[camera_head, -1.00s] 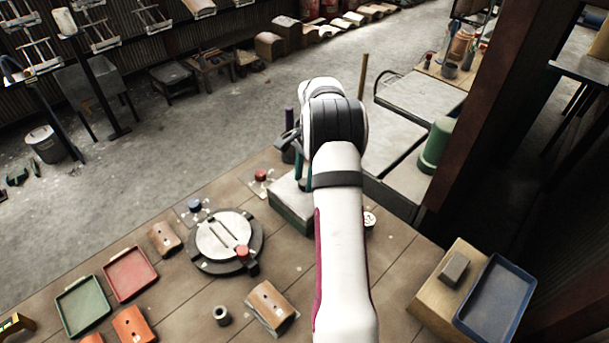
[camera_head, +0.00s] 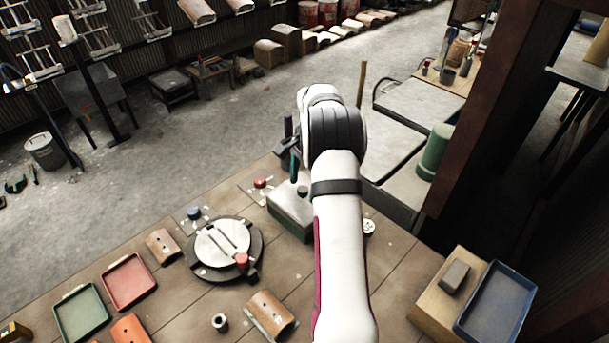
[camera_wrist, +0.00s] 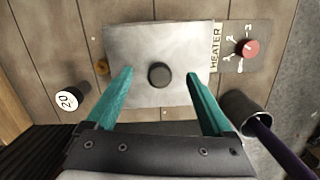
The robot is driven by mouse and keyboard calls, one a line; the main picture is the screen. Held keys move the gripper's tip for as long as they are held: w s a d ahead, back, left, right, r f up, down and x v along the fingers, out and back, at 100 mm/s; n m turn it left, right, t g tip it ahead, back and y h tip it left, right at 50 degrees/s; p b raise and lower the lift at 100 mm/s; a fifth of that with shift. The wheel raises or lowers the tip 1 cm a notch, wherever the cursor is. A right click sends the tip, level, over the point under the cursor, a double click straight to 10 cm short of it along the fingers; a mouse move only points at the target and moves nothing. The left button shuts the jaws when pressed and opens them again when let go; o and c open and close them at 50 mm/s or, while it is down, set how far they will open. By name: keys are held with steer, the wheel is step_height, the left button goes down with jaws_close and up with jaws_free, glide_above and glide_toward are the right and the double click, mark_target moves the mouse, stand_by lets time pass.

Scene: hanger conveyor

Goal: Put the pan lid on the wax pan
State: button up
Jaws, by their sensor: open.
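The pan lid (camera_wrist: 135,48) is a flat grey metal plate with a round dark knob (camera_wrist: 159,75). It lies over the box-shaped wax pan (camera_head: 283,222), and no open part of the pan shows. In the head view, the lid's dark knob (camera_head: 303,191) shows just below my fingers. My gripper (camera_wrist: 159,73) is open, with its teal fingers apart on either side of the knob in the wrist view and not touching it. In the head view, my gripper (camera_head: 293,168) is partly hidden by my arm. Whether the lid sits fully flush cannot be told.
A HEATER panel with a red knob (camera_wrist: 248,47) is beside the pan. A dark cup with a purple-handled tool (camera_wrist: 245,112) stands close to the right finger. A white "20" dial (camera_wrist: 68,100) is at left. A round clamp fixture (camera_head: 222,245) and trays occupy the bench's left.

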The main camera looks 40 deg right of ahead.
step_height(320, 180, up, 15)
steer(key=d, duration=0.2)
steer(key=shift+r, duration=0.2)
steer(key=shift+s, duration=0.1)
steer(key=s+a+r+n, duration=0.3)
steer(key=a+n, duration=0.1)
steer(key=a, duration=0.7)
steer(key=s+a+r+n, duration=0.2)
steer(key=a+n, duration=0.1)
steer(key=a, duration=0.9)
steer(key=s+a+f+n, duration=0.3)
steer(key=s+a, duration=0.4)
steer(key=s, duration=0.3)
steer(key=s+a+f+n, duration=0.4)
steer(key=s+a+f, duration=0.1)
steer(key=s, duration=0.5)
steer(key=shift+a+f, duration=0.15)
steer(key=shift+a, duration=0.7)
steer(key=shift+w, duration=0.1)
steer(key=shift+c, duration=0.3)
